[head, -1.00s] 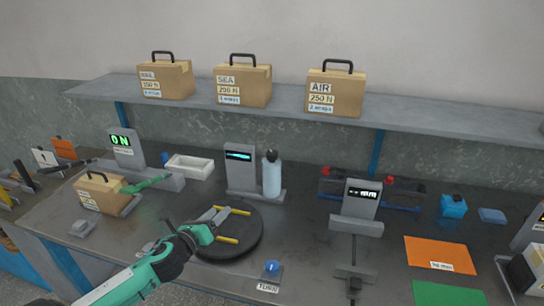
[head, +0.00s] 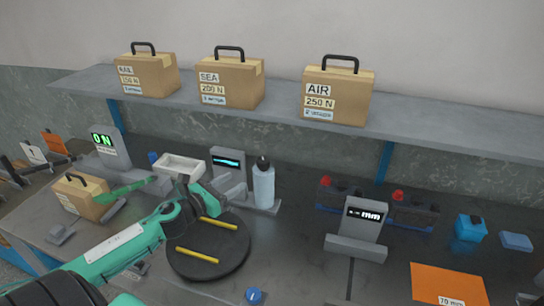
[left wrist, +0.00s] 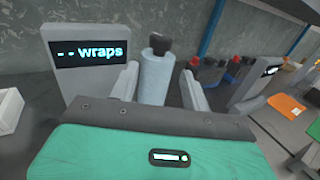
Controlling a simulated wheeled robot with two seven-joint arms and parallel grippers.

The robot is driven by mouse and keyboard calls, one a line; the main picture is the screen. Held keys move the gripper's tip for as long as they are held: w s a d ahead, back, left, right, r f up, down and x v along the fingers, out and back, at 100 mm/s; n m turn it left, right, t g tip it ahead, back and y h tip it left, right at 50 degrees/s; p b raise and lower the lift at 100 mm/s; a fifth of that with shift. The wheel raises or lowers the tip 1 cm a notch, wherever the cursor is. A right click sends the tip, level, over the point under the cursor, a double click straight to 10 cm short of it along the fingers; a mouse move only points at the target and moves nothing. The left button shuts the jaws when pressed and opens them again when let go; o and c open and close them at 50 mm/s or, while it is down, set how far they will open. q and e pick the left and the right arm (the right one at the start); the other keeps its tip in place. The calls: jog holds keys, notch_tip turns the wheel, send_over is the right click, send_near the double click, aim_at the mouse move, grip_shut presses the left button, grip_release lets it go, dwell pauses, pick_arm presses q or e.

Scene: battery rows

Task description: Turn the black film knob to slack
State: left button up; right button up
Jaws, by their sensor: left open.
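The black film knob (head: 263,162) sits on top of the upright pale blue film roll (head: 264,186), which stands beside the wraps display (head: 229,168). In the left wrist view the knob (left wrist: 160,43) shows above the roll (left wrist: 157,75), ahead of my fingers. My left gripper (head: 236,186) is open and empty, just left of the roll. In the left wrist view the roll appears between the two fingers, with the knob above them. Whether a finger touches the roll I cannot tell. My right gripper is not in view.
A round black turntable (head: 208,252) with two yellow bars lies below my left gripper. A white tray (head: 180,167) stands behind my left arm. A mm display (head: 362,222) stands to the right. Cartons (head: 230,82) stand on the shelf above.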

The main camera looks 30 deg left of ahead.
aim_at(258, 165)
pick_arm(q)
jog(key=x, duration=0.2)
jog(key=p+x, duration=0.1)
jog(key=x, duration=0.2)
jog(key=shift+w+d+r+p, duration=0.1)
jog(key=shift+w+r+p, duration=0.2)
jog(key=shift+r+p, duration=0.1)
jog(key=p+x, duration=0.1)
jog(key=x, duration=0.5)
jog(key=shift+f+p, duration=0.1)
jog(key=shift+p, duration=0.25)
jog(key=shift+x, duration=0.8)
jog(key=shift+f, duration=0.15)
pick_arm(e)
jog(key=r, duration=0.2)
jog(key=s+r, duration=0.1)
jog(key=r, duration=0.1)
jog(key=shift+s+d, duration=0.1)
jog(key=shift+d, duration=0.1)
pick_arm(q)
jog(key=shift+c, duration=0.5)
jog(key=c, duration=0.6)
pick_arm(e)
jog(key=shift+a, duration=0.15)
